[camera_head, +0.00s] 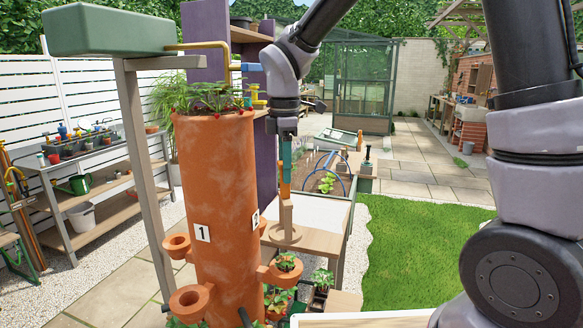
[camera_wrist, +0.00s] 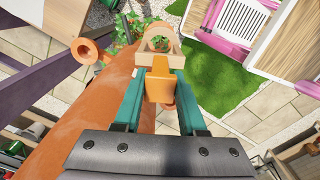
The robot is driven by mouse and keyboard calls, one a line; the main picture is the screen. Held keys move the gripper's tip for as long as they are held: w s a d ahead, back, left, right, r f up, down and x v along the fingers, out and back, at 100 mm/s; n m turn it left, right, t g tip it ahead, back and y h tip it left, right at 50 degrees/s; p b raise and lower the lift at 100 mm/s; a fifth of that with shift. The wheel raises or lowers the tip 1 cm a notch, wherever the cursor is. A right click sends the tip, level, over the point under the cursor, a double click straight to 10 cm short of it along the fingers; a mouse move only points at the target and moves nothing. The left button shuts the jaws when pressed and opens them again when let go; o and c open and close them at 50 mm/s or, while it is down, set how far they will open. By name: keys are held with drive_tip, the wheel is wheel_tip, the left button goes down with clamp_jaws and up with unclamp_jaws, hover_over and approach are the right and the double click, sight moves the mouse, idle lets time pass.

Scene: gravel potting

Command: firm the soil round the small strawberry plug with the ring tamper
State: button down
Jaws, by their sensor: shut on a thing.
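My gripper (camera_head: 285,178) points down in front of the terracotta tower's right side, shut on the ring tamper's orange handle (camera_wrist: 158,90). The teal fingers also show in the wrist view, with their tips (camera_wrist: 160,73) either side of the handle. The tamper's pale wooden foot (camera_head: 282,238) hangs upright just above the small strawberry plug (camera_head: 286,262). The plug sits in a terracotta side pocket (camera_head: 277,276). In the wrist view the plug (camera_wrist: 158,42) shows framed by the wooden foot (camera_wrist: 158,57). The soil is mostly hidden, and contact with it cannot be told.
The tall terracotta tower (camera_head: 222,190) stands close left of the tamper, with other pockets (camera_head: 189,301) on its left. A pale table (camera_head: 310,228) stands behind. A green tank (camera_head: 108,31) sits on a post at left. Lawn (camera_head: 420,245) lies open to the right.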

sight(286, 197)
drive_tip(key=shift+f, duration=5)
drive_tip(key=shift+d+f, duration=0.1)
drive_tip(key=shift+f, duration=0.05)
drive_tip(key=shift+r, duration=5.1)
drive_tip(key=shift+w+f, duration=0.1)
